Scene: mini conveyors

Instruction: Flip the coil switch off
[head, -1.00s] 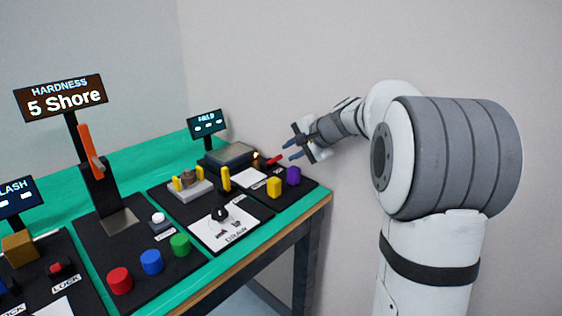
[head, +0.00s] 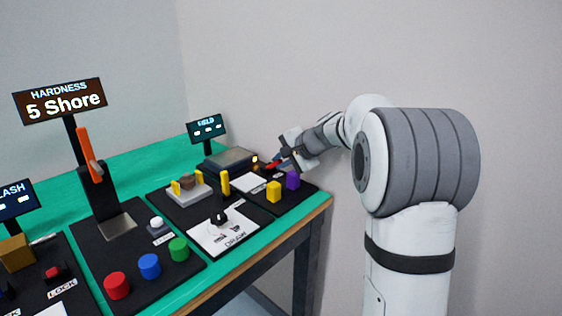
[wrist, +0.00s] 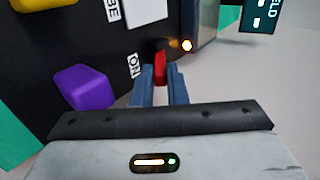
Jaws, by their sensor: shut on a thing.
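The coil switch is a small red lever (wrist: 160,68) on a black panel. In the wrist view it stands between the two blue fingertips of my gripper (wrist: 160,82), which are shut on it. In the head view my gripper (head: 279,163) is at the panel's far right end, and the red lever (head: 271,166) shows partly between the fingers. The lever's base is mostly hidden.
A purple block (head: 292,180) and a yellow block (head: 273,191) stand close to my gripper on the same panel. The "FIELD" display (head: 207,127) stands behind. A grey wall is close behind my arm. Other panels with buttons and a hardness tester (head: 90,155) fill the left.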

